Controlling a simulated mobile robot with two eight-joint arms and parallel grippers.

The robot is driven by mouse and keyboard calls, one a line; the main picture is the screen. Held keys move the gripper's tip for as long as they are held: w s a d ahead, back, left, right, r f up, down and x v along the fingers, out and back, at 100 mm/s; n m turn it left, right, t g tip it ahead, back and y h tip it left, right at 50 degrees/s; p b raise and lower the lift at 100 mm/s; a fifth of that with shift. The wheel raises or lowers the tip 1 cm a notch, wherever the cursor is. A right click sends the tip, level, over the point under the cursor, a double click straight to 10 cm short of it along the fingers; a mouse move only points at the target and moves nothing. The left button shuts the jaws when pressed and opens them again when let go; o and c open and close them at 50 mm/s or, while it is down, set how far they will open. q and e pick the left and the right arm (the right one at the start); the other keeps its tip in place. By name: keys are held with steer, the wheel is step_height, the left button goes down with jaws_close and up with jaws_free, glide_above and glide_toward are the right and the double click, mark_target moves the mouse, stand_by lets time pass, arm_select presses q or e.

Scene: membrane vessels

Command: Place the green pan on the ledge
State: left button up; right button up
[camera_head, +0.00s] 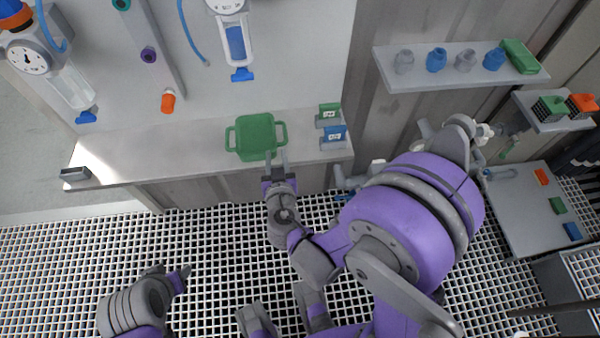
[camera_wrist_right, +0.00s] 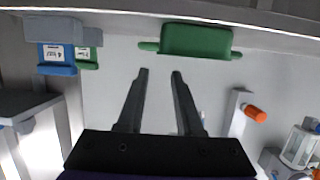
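The green pan (camera_head: 256,136), square with a handle on each side, appears to rest on the long grey ledge (camera_head: 185,155) along the wall. It also shows at the top of the right wrist view (camera_wrist_right: 197,40). My right gripper (camera_head: 276,156) is at the pan's near edge in the head view, overlapping its lower right corner. In the right wrist view its two fingers (camera_wrist_right: 161,73) are apart with nothing between them, and the pan is beyond the tips. Contact cannot be told.
Green (camera_head: 329,113) and blue (camera_head: 334,136) labelled blocks stand at the ledge's right end. A grey block (camera_head: 75,174) lies at its left end. An upper right shelf (camera_head: 455,76) holds several small vessels and a green container (camera_head: 520,56).

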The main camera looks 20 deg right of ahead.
steer(key=s+d+g, duration=0.5)
steer(key=s+d, duration=0.2)
steer(key=s, duration=0.1)
steer(key=s+a+r+n+g+y, duration=0.1)
steer(key=s+a+n+g+y, duration=0.1)
steer(key=s, duration=0.9)
steer(key=shift+s+a+r+n+g+y, duration=0.2)
steer(key=shift+a+n+g+y, duration=0.3)
steer(key=shift+g+y, duration=0.55)
steer(key=shift+d, duration=0.25)
